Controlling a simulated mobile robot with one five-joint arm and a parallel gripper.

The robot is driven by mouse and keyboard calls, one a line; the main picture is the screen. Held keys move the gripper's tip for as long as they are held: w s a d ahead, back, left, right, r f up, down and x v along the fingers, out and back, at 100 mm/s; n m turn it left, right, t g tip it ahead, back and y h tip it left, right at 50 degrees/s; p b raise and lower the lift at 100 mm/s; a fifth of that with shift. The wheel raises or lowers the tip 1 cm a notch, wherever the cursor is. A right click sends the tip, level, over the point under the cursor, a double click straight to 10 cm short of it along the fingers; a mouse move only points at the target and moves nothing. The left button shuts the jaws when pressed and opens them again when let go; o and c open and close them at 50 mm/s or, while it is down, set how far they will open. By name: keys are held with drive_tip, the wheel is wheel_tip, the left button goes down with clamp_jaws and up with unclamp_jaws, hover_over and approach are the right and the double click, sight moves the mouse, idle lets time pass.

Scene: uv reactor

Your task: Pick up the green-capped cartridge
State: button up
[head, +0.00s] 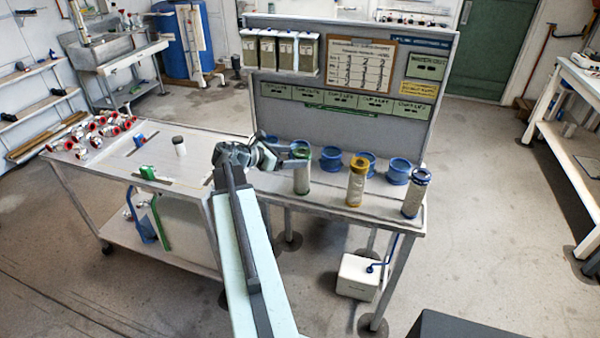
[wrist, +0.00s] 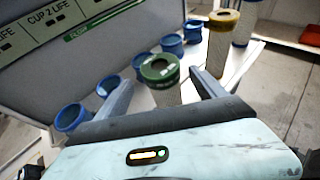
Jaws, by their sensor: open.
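The green-capped cartridge (head: 302,170) stands upright on the bench in the head view, a pale cylinder with a green ring cap. In the wrist view its cap (wrist: 159,69) and pale body show between my two fingers. My gripper (head: 291,157) is open, with its fingers at the cartridge's upper part. In the wrist view the fingers (wrist: 163,88) are spread on either side with gaps to the cartridge. I cannot tell how far its lower body reaches between them. A yellow-capped cartridge (head: 357,181) and a blue-capped cartridge (head: 415,193) stand upright to the right.
Several blue cups (head: 328,161) stand in a row behind the cartridges, before the grey back panel (head: 340,120). The yellow-capped cartridge (wrist: 223,42) is near my right finger. A side table (head: 110,150) at left holds red-and-white fittings. Open floor lies right of the bench.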

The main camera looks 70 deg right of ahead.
drive_tip(key=b+x, duration=0.1)
drive_tip(key=x, duration=0.1)
drive_tip(key=b+x, duration=0.1)
drive_tip(key=x, duration=0.2)
drive_tip(key=b+x, duration=0.1)
drive_tip(key=x, duration=0.1)
drive_tip(key=shift+s+f, duration=0.15)
drive_tip(key=shift+f, duration=0.2)
drive_tip(key=shift+s+d, duration=0.15)
drive_tip(key=shift+d, duration=0.05)
clamp_jaws()
